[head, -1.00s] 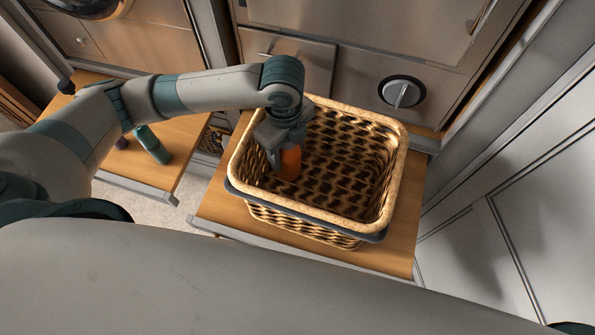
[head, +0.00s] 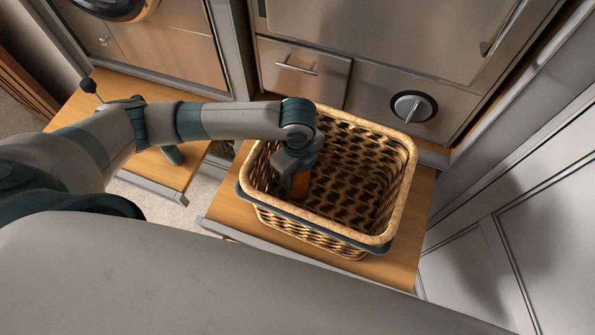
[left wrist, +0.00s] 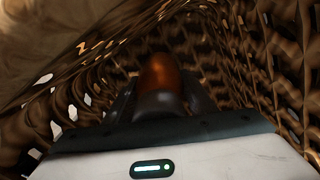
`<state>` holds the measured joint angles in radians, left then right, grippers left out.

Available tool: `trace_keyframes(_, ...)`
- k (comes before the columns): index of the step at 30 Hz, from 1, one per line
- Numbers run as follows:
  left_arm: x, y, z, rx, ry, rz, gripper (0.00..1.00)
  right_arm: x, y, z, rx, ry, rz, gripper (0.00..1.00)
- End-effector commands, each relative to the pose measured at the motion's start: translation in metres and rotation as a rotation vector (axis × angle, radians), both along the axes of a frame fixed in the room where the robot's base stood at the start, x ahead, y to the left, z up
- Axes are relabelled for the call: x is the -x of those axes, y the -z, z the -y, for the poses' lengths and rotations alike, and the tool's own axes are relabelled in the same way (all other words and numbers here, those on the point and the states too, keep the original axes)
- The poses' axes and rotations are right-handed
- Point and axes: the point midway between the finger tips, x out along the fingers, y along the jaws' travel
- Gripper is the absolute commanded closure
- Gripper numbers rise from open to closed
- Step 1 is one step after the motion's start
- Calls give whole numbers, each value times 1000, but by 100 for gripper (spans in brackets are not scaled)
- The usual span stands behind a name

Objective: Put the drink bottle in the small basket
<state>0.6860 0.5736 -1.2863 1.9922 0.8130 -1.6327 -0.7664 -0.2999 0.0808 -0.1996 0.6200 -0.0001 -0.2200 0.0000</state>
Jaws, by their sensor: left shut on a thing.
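The small basket (head: 398,190) is woven, brown and tan, and stands on the right-hand wooden bench top. My left gripper (head: 298,182) reaches down inside the basket near its left side. It is shut on an orange drink bottle (head: 300,187), mostly covered by the fingers in the head view. In the left wrist view the bottle (left wrist: 160,78) shows as a dark orange rounded shape between the fingers, with the basket's woven walls (left wrist: 85,75) around it. I cannot tell whether the bottle touches the basket floor. My right gripper is not in view.
A green bottle (head: 172,155) stands on the left wooden bench top (head: 150,172), partly behind my left arm. Metal drawers (head: 300,70) and a round dial (head: 413,106) are behind the basket. A grey panelled wall (head: 510,215) is at the right.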

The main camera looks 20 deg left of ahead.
Motion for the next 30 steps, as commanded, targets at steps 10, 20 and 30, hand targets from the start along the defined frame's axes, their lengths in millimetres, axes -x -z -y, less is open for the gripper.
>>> trace_keyframes(10,0,5,0,1,0,0,73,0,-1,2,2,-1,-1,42)
trace_keyframes(20,0,7,0,1,1,0,31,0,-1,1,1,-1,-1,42)
trace_keyframes(30,0,2,0,1,1,2,31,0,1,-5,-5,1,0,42)
